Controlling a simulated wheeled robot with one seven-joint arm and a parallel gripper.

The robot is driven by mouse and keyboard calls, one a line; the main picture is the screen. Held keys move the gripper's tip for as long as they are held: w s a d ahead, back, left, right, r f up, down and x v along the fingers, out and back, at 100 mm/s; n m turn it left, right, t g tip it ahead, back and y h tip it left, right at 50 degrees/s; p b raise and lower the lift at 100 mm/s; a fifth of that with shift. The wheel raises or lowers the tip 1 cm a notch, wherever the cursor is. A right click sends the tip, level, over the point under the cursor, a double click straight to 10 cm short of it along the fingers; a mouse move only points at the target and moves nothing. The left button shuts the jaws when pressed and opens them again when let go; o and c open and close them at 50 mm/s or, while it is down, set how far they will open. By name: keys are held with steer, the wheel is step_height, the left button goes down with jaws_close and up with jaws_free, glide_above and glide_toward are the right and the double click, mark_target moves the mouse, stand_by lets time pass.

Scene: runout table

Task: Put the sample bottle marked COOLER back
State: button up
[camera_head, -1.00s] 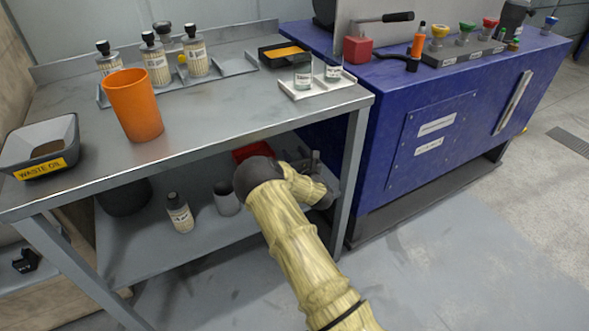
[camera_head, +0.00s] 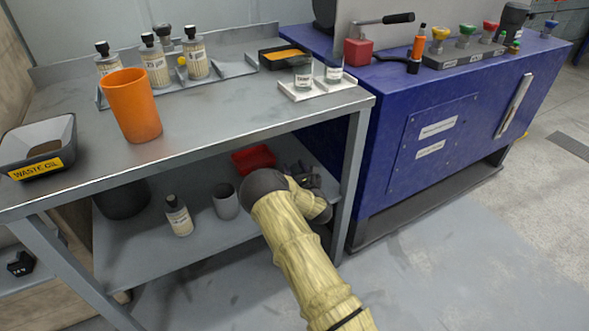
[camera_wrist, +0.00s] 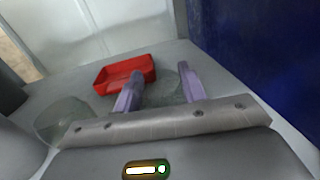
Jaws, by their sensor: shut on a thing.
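My gripper (camera_wrist: 160,85) is low at the lower shelf, its two purple fingers apart around a clear, glass-like thing (camera_wrist: 164,90). I cannot read any mark on it. In the head view my gripper (camera_head: 305,178) is partly hidden by my arm. A black-capped sample bottle (camera_head: 178,217) stands upright on the lower shelf, left of my arm. Similar bottles stand in the rack on the table top, one at the left (camera_head: 108,64), one in the middle (camera_head: 155,68) and one at the right (camera_head: 196,60). Their labels are too small to read, so I cannot tell which is COOLER.
The lower shelf (camera_head: 150,255) also holds a grey cup (camera_head: 225,202) and a red tray (camera_head: 254,158), which lies beyond my fingers in the wrist view (camera_wrist: 124,72). The table leg (camera_head: 350,185) is close on the right. An orange cup (camera_head: 132,105) stands above.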

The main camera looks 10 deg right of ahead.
steer(key=o, duration=1)
steer(key=shift+f, duration=0.1)
steer(key=shift+c, duration=0.2)
steer(key=shift+r, duration=0.2)
steer(key=s+p, duration=0.1)
steer(key=s, duration=0.3)
steer(key=s+d+p, duration=0.1)
steer(key=s, duration=0.3)
steer(key=s+d+p, duration=0.1)
steer(key=s, duration=0.2)
steer(key=shift+s+d, duration=0.1)
steer(key=shift+s, duration=0.3)
